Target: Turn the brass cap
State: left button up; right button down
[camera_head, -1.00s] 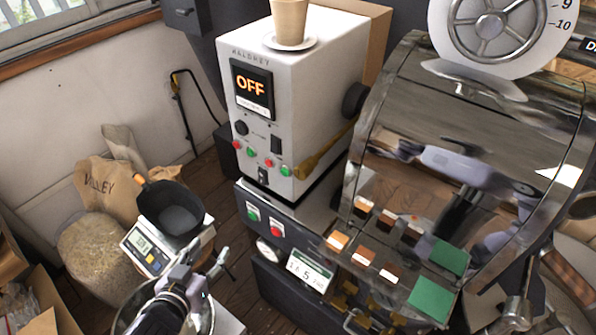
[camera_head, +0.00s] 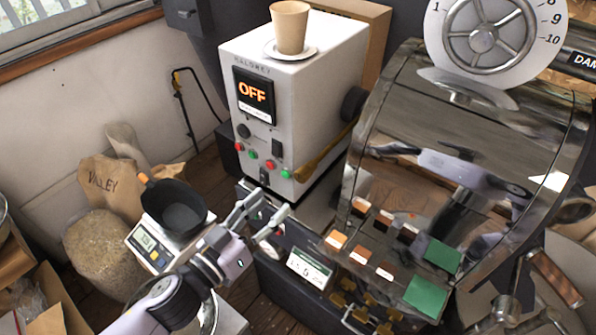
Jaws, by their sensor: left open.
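My left gripper (camera_head: 270,202) is open and empty, in front of the dark lower panel of the white control box (camera_head: 318,75). No part is plainly a brass cap. A brass-coloured, spoon-like piece (camera_head: 321,160) sticks out low on the box's right side, to the right of and above my fingers. Small brass-coloured fittings (camera_head: 343,299) sit low on the roaster front, to the right of and below my fingers. My right gripper does not show.
The box display (camera_head: 254,92) reads OFF. A paper cup (camera_head: 290,27) on a saucer stands on top. The shiny roaster drum (camera_head: 400,125) fills the right, with colour swatches in front. A dark pan (camera_head: 176,207) rests on a scale (camera_head: 152,250) beside my left arm.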

aim_at(299, 178)
pick_arm(q)
jog(key=p+x, duration=0.2)
jog(key=x, duration=0.8)
jog(key=shift+p, duration=0.4)
jog(key=shift+c, duration=0.6)
jog(key=shift+c, duration=0.6)
grip_shut()
